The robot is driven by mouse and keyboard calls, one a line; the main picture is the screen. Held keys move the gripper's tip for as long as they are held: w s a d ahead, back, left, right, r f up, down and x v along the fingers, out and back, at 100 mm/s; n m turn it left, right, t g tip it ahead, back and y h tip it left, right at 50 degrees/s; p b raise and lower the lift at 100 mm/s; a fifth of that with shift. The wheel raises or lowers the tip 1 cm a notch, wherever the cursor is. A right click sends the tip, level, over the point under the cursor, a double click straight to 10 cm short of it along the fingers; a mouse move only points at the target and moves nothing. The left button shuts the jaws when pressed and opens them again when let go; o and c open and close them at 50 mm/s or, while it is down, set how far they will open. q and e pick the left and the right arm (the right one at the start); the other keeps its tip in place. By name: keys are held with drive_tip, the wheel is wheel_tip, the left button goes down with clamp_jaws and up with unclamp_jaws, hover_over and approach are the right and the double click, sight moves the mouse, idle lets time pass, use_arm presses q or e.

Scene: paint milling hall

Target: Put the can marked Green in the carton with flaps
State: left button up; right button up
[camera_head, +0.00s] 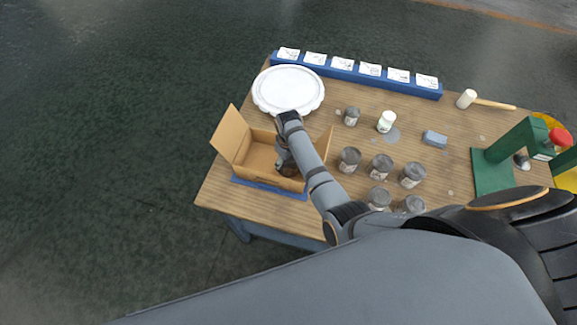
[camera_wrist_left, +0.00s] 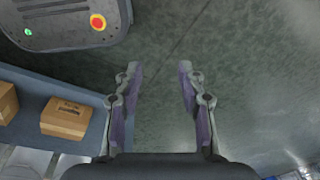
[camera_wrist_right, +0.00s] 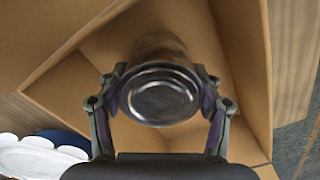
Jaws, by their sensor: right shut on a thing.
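The open carton with flaps (camera_head: 262,157) stands at the left end of the wooden table in the head view. My right gripper (camera_head: 285,163) reaches down into it. In the right wrist view, my right gripper (camera_wrist_right: 160,98) is shut on a metal can (camera_wrist_right: 160,95), whose round silver end faces the camera. The can is inside or just above the carton (camera_wrist_right: 100,50); I cannot tell whether it touches the floor. Its label is hidden. In the left wrist view, my left gripper (camera_wrist_left: 160,95) is open and empty, away from the table.
Several grey cans (camera_head: 381,166) stand right of the carton. A white scalloped plate (camera_head: 288,90) lies behind it. A white can (camera_head: 387,121), a blue block (camera_head: 435,138), a mallet (camera_head: 467,98) and a green press (camera_head: 493,165) are further right. A blue rail (camera_head: 343,72) lines the back edge.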

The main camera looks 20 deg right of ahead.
drive_tip(key=shift+w, duration=0.15)
drive_tip(key=o, duration=1.1)
drive_tip(key=shift+f, duration=0.15)
drive_tip(key=o, duration=0.5)
drive_tip(key=shift+c, duration=0.2)
use_arm(q)
drive_tip(key=shift+s+f, duration=0.1)
drive_tip(key=shift+s, duration=0.4)
drive_tip(key=shift+w, duration=0.1)
use_arm(e)
wheel_tip(320, 180, up, 8)
drive_tip(key=p, duration=0.8)
drive_tip(key=shift+p, duration=0.3)
wheel_tip(320, 180, up, 4)
drive_tip(key=shift+f+b, duration=0.25)
drive_tip(key=shift+b, duration=0.45)
drive_tip(key=shift+r, duration=0.4)
use_arm(q)
wheel_tip(320, 180, up, 7)
